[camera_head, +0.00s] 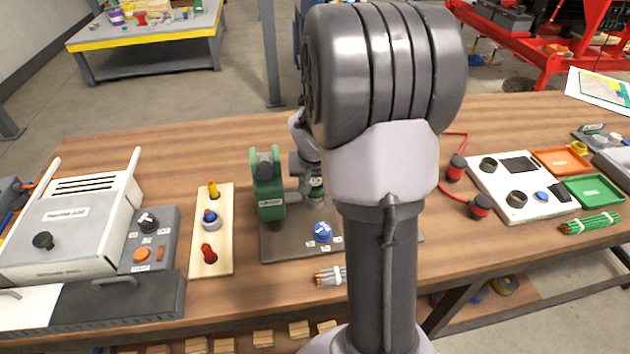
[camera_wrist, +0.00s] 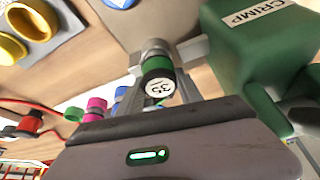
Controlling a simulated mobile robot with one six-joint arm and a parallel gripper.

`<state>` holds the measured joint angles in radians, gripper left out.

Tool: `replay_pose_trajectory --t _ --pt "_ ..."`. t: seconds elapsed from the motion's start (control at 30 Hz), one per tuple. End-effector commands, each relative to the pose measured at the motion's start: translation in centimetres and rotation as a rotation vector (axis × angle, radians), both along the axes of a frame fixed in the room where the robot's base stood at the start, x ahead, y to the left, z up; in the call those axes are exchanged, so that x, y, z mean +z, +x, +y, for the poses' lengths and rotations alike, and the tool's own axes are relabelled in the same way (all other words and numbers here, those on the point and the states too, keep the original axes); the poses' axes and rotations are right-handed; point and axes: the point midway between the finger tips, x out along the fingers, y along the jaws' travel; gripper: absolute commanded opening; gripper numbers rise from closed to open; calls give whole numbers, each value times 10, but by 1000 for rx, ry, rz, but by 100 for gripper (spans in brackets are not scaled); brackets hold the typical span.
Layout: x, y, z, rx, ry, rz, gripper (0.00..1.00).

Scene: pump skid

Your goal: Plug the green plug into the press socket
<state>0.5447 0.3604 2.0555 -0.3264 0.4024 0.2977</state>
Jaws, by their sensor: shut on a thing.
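My gripper (camera_wrist: 165,85) is shut on the green plug (camera_wrist: 157,66), a short round piece with a green band and a dark end marked 35. The green press (camera_wrist: 258,55), labelled CRIMP, stands close on the right in the wrist view. In the head view the green press (camera_head: 268,190) stands on a dark base plate (camera_head: 285,243), with my gripper (camera_head: 312,188) just to its right. My arm hides much of the area right of the press. I cannot make out the press socket, nor whether the plug touches anything.
A blue knob (camera_head: 322,232) sits at the base plate's front. A board with coloured knobs (camera_head: 212,262) and a grey-white box (camera_head: 75,225) are left. Red connectors (camera_head: 457,167) with a red cable lie right. Green and magenta pieces (camera_wrist: 96,105) show behind my gripper.

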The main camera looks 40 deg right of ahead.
Motion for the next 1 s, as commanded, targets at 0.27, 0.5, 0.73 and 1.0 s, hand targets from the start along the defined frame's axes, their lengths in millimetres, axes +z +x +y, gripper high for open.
replay_pose_trajectory --t 0.27,0.5,0.73,1.0 --pt "0 0 0 0 0 0 68" --pt "5 -1 1 0 -1 -1 68" --pt "64 -16 15 1 -2 -3 68" --pt "139 -40 37 0 -2 -4 68"
